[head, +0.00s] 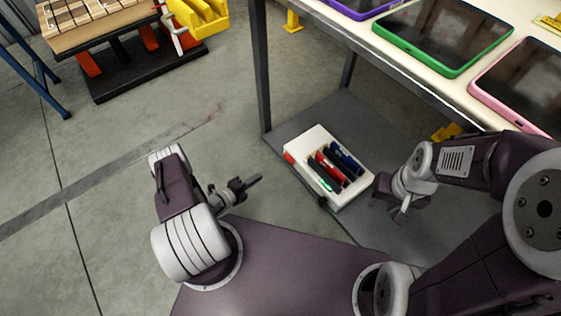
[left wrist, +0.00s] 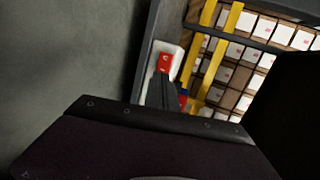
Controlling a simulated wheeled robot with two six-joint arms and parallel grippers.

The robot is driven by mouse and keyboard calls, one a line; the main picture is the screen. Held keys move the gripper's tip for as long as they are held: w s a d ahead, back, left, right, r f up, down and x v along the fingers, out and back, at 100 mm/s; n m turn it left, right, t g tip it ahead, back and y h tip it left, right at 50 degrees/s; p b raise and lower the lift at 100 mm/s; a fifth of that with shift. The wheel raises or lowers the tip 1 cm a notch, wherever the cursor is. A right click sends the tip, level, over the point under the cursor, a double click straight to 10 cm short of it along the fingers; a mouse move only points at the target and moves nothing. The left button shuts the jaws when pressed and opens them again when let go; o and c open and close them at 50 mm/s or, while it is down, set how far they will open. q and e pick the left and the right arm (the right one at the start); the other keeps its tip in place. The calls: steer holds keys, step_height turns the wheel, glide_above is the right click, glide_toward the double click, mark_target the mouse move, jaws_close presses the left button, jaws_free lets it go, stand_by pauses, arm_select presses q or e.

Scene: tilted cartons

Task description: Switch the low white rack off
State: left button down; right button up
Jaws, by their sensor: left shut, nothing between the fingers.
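The low white rack (head: 308,146) lies on the grey lower shelf under the table. It holds several red, blue and dark upright items, and a green one shows at its near side. A red switch (head: 288,157) sits at its left end. My left gripper (head: 257,179) is shut and empty, to the left of the rack and apart from it in the head view. In the left wrist view the fingers (left wrist: 160,82) point toward the red switch (left wrist: 164,62) on the white end; contact cannot be told. My right gripper (head: 388,198) is right of the rack; its finger opening is unclear.
The table (head: 400,80) above the shelf carries framed tablets, one of them green (head: 445,35). A grey table leg (head: 259,65) stands behind the rack's left side. Yellow bars and rows of white boxes (left wrist: 235,75) show in the left wrist view.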

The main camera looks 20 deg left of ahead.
arm_select(q)
steer(key=b, duration=0.8)
glide_toward(286, 157)
steer(key=x, duration=0.3)
steer(key=f+x, duration=0.1)
steer(key=x, duration=0.2)
steer(key=shift+s+a+f, duration=0.15)
steer(key=shift+s+a, duration=0.05)
steer(key=shift+w+d+r, duration=0.2)
steer(key=shift+w, duration=0.2)
